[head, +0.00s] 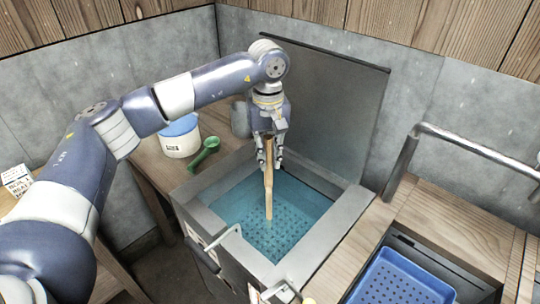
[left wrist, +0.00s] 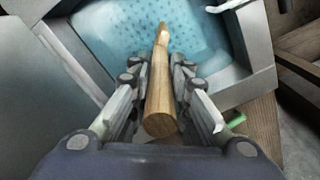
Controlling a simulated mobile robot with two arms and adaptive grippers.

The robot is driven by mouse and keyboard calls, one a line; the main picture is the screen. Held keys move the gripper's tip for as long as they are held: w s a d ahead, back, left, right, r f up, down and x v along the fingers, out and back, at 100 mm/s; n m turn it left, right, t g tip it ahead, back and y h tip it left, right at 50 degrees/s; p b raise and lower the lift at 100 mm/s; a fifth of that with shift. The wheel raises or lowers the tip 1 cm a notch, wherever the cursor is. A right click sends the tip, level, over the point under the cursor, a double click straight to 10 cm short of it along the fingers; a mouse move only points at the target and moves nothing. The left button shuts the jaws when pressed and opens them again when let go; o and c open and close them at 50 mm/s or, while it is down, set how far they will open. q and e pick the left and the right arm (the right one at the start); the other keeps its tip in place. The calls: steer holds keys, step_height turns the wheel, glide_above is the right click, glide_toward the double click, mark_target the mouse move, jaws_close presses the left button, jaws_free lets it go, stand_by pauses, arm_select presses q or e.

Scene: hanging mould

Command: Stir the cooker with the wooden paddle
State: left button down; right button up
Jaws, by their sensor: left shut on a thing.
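The wooden paddle (head: 268,185) is upright, slightly tilted, with its lower end in the blue water of the cooker. My left gripper (head: 269,158) is shut on the paddle's upper handle, above the cooker's basin. In the left wrist view the paddle (left wrist: 161,90) runs between the fingers of the left gripper (left wrist: 160,85) and down towards the water. The cooker (head: 325,235) is a grey square vat with a perforated floor under the water. Its lid (head: 325,105) stands open at the back. My right gripper is not in view.
A white tub with a blue lid (head: 180,137), a green scoop (head: 205,153) and a grey pot (head: 240,118) stand on the wooden counter left of the cooker. A metal rail (head: 470,148) and a blue crate (head: 400,275) are at the right. Walls close off the back.

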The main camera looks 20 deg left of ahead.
arm_select(q)
steer(key=shift+r+p, duration=4.25)
steer(key=shift+r, duration=2.3)
